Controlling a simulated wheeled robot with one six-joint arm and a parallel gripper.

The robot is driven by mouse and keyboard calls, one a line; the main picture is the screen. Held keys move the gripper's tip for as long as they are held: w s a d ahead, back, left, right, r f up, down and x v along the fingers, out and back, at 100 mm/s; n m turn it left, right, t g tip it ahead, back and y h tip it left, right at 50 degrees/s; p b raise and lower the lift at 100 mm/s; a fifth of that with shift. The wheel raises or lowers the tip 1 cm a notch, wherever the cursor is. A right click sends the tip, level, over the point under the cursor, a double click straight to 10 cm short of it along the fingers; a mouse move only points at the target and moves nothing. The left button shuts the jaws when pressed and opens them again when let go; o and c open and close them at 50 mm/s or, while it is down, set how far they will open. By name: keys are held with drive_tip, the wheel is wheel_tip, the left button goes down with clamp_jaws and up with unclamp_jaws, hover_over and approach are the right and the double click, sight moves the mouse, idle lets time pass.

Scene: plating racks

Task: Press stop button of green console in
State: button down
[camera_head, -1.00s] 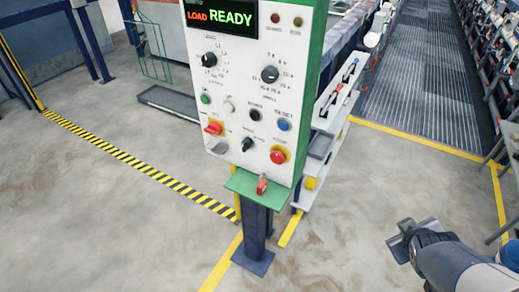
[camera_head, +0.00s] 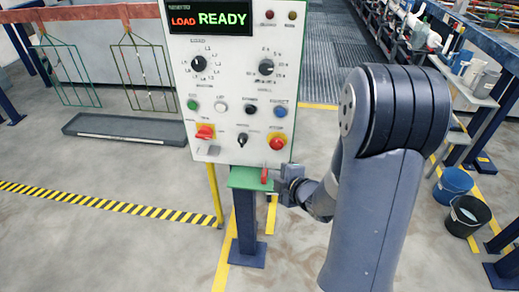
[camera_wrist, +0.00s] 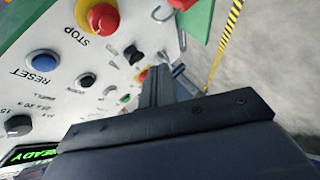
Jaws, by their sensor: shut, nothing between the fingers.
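The console (camera_head: 230,75) is a white panel with green edges on a dark blue post. Its display reads LOAD READY. The stop button (camera_head: 278,142) is a red mushroom head on a yellow plate at the panel's lower right. It also shows at the top of the wrist view, labelled STOP (camera_wrist: 103,18). My gripper (camera_head: 284,186) is shut and empty, just right of the green ledge and below the stop button in the head view. In the wrist view its fingers (camera_wrist: 156,82) point toward the panel, to the right of and below the stop button. Contact cannot be told.
A blue reset button (camera_head: 280,108) sits above stop, and a red switch (camera_head: 205,132) on yellow is to its left. The green ledge (camera_head: 245,178) carries a red handle (camera_head: 264,174). Buckets (camera_head: 467,214) stand at the right. A grey tray (camera_head: 125,128) lies on the left floor.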

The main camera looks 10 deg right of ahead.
idle(0.3)
drive_tip(key=p, duration=0.3)
approach(272, 148)
wheel_tip(272, 148, down, 2)
drive_tip(key=w+a, duration=0.2)
drive_tip(key=a, duration=0.1)
drive_tip(key=shift+w+d+f, duration=0.25)
drive_tip(key=shift+w, duration=0.4)
drive_tip(key=shift+w, duration=0.1)
idle(1.2)
drive_tip(key=shift+w+d, duration=0.1)
drive_tip(key=shift+w, duration=0.2)
drive_tip(key=shift+w+d, duration=0.15)
drive_tip(key=shift+w, duration=0.3)
idle(0.7)
drive_tip(key=shift+s+b, duration=0.1)
drive_tip(key=shift+b, duration=0.2)
drive_tip(key=shift+s+a+b, duration=0.3)
drive_tip(key=shift+s+b, duration=0.15)
drive_tip(key=shift+s, duration=0.35)
